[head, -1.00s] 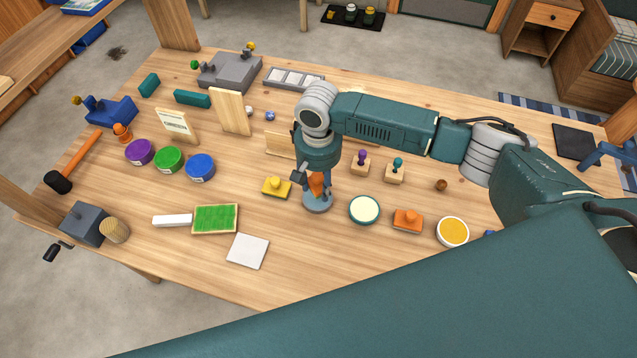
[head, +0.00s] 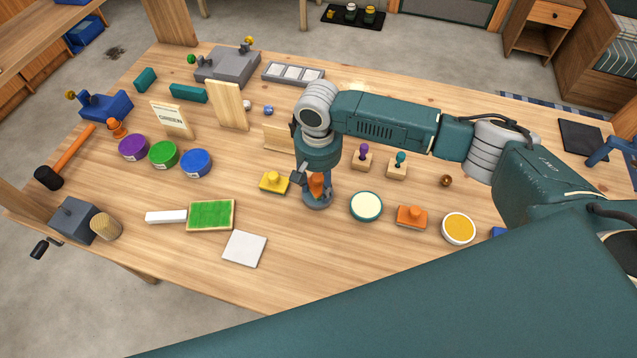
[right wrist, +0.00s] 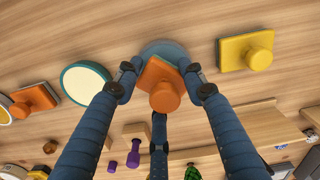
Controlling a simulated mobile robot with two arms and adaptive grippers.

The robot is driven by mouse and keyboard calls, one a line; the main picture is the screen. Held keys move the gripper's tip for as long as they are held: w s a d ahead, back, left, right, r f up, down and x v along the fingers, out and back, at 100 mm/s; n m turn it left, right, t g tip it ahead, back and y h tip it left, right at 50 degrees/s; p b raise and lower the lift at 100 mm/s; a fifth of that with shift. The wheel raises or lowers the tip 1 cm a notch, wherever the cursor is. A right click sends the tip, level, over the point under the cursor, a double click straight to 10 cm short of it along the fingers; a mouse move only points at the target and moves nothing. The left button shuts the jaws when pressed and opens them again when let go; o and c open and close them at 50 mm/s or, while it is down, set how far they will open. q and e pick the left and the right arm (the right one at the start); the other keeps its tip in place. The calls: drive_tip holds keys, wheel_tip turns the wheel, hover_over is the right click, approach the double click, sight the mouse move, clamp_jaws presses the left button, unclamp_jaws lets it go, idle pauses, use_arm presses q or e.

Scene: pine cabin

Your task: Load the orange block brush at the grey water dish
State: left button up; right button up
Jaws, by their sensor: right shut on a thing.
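My right gripper (head: 317,188) is shut on the orange block brush (head: 317,184), which has a round knob. In the right wrist view the orange block brush (right wrist: 160,85) sits between the fingertips (right wrist: 163,80), its knob towards the camera. The grey water dish (head: 317,203) lies right below the brush, partly hidden by the gripper. It also shows in the right wrist view as a blue-grey disc (right wrist: 163,48) behind the brush. I cannot tell whether the brush touches the dish. My left gripper is not in view.
Beside the dish are a yellow block brush (head: 273,182), a cream-filled dish (head: 366,206), another orange block piece (head: 412,216) and a yellow-filled dish (head: 458,228). Two knobbed stamps (head: 397,168) stand behind.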

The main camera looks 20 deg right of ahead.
sight(318, 178)
drive_tip(key=shift+f, duration=0.5)
idle(0.5)
drive_tip(key=shift+s+f+p, duration=0.1)
drive_tip(key=shift+p, duration=0.35)
idle(2.1)
wheel_tip(318, 178, up, 7)
drive_tip(key=p, duration=0.8)
drive_tip(key=shift+p, duration=0.4)
idle(0.5)
